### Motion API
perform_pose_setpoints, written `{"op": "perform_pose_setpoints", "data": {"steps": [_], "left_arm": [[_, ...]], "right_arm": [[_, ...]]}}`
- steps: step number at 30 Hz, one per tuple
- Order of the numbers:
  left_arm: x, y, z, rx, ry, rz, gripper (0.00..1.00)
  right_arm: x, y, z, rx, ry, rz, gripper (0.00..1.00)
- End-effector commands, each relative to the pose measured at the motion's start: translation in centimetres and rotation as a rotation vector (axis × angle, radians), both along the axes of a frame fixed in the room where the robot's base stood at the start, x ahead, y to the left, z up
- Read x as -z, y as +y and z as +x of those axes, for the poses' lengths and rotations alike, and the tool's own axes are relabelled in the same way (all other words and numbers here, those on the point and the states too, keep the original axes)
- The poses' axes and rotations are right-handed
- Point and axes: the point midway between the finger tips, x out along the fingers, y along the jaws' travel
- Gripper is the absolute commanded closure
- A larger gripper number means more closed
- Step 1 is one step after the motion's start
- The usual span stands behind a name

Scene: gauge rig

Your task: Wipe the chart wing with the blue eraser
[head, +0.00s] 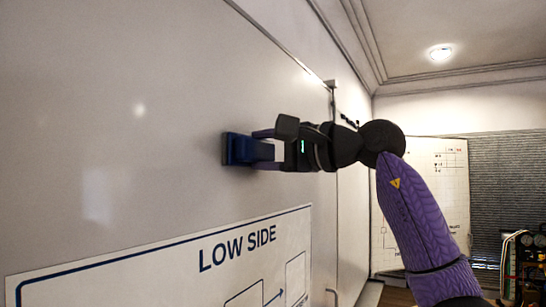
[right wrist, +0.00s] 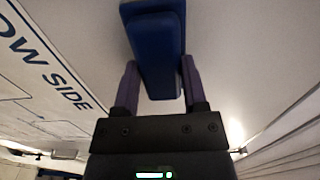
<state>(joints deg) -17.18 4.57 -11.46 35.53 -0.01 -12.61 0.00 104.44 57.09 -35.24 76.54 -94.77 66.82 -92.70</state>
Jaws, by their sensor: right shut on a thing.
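The blue eraser (head: 240,149) is in my right gripper (head: 264,148), well above the "LOW SIDE" lettering. The right wrist view shows the eraser (right wrist: 158,55) between the two purple fingers (right wrist: 159,72), which are shut on it. Its far face is against or very close to the large white board (head: 120,130); I cannot tell whether it touches. A white panel with a printed grid and a few red marks (head: 455,200), perhaps the chart wing, stands farther back at the right, partly hidden by my right arm. My left gripper is not in view.
A "LOW SIDE" diagram (head: 180,262) with a blue border is on the lower board. A vertical board edge (head: 334,110) stands beyond my gripper. Gauges and hoses (head: 522,255) are at the far right, near a grey slatted surface (head: 500,175).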

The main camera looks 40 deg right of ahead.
Motion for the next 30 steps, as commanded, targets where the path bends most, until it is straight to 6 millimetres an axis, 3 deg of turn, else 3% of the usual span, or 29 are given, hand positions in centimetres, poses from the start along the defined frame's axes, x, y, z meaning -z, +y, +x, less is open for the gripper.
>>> {"op": "perform_pose_setpoints", "data": {"steps": [30], "left_arm": [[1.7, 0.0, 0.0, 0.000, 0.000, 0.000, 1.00]], "right_arm": [[0.0, 8.2, -3.3, -0.001, -0.002, -0.002, 0.92]]}}
